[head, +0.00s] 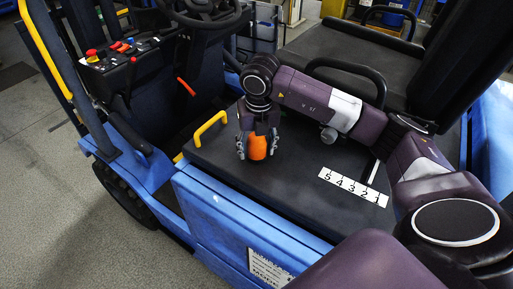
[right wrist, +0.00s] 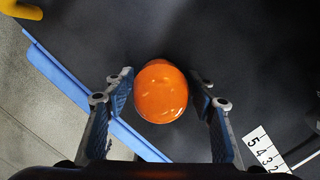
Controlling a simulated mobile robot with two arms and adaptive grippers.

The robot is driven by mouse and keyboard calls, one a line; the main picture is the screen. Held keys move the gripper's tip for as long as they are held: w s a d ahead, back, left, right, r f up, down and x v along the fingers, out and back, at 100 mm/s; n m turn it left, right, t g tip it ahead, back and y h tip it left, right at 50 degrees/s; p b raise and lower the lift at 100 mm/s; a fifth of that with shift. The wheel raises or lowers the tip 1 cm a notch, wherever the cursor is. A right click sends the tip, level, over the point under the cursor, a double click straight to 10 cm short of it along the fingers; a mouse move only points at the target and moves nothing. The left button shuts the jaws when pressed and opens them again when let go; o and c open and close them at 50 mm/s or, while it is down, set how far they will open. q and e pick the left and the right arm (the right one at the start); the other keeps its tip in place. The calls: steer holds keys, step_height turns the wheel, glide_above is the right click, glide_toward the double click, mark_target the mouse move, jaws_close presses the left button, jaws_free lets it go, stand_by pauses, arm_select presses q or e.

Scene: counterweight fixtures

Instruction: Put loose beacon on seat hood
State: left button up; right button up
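The loose beacon (head: 257,147) is an orange dome over the black seat hood (head: 222,165), near its front left part. I cannot tell whether its underside touches the hood. My right gripper (head: 257,143) points down with one finger on each side of the beacon. My left gripper is not in view.
A yellow handle (head: 211,128) stands left of the beacon. A white number strip (head: 353,187) lies to the right on the hood, with bare black surface between. A black rail (head: 350,70) rises behind my right arm. The steering wheel and control panel (head: 122,57) are at upper left.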

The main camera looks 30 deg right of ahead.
steer(key=shift+o, duration=0.4)
steer(key=shift+r, duration=0.1)
steer(key=shift+r, duration=0.15)
steer(key=r, duration=0.3)
steer(key=s+r+b, duration=0.1)
steer(key=r, duration=0.6)
steer(key=shift+s+a+r, duration=0.2)
steer(key=shift+a+r, duration=0.1)
steer(key=shift+r, duration=0.1)
steer(key=shift+s+r, duration=0.15)
steer(key=shift+r, duration=0.3)
